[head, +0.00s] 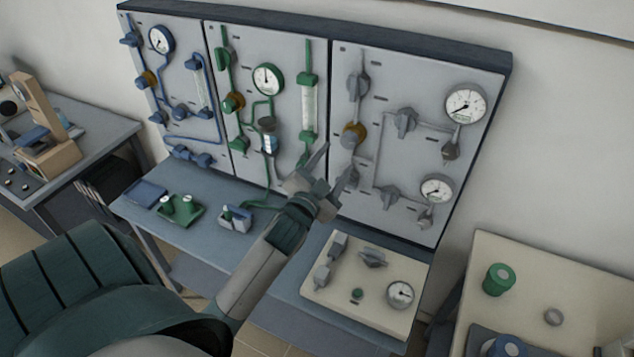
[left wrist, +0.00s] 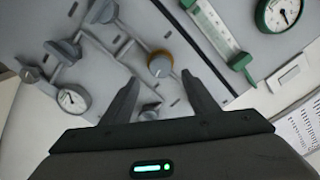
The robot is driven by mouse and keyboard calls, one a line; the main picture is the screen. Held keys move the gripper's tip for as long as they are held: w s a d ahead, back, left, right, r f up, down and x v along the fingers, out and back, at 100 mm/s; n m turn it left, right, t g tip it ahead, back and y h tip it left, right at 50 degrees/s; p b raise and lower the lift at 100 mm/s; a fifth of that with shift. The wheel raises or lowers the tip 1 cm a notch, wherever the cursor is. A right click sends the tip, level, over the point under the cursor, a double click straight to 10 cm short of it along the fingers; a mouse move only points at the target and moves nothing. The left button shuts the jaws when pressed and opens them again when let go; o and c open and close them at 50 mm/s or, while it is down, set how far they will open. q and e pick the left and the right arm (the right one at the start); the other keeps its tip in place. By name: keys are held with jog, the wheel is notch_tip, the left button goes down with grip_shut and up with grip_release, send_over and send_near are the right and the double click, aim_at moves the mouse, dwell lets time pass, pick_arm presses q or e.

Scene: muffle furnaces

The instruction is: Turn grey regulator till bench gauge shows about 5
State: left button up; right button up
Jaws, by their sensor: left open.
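The grey regulator (head: 352,135), a round knob with an orange-brown ring, is on the right-hand grey panel. It also shows in the left wrist view (left wrist: 159,65), just beyond and between my fingertips. My left gripper (head: 337,160) is open and empty in front of the panel, a little below the regulator in the head view; its fingers frame the knob in the left wrist view (left wrist: 160,80). I see no contact. The bench gauge (head: 400,294) is a round white dial on the cream bench plate (head: 335,300); its numbers are too small to read. My right gripper is out of view.
A grey valve handle (head: 358,88) sits above the regulator, and other grey handles (head: 404,122) sit to its right. A green panel (head: 240,60) with a tube adjoins on the left. Grey fittings (head: 323,277) stand on the bench plate below my arm.

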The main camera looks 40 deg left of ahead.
pick_arm(q)
jog(key=b+v, duration=0.3)
jog(key=v, duration=0.6)
jog(key=shift+s+d, duration=0.15)
jog(key=shift+s, duration=0.15)
dwell(1.2)
dwell(0.4)
jog(key=n, duration=0.9)
jog(key=shift+s, duration=0.35)
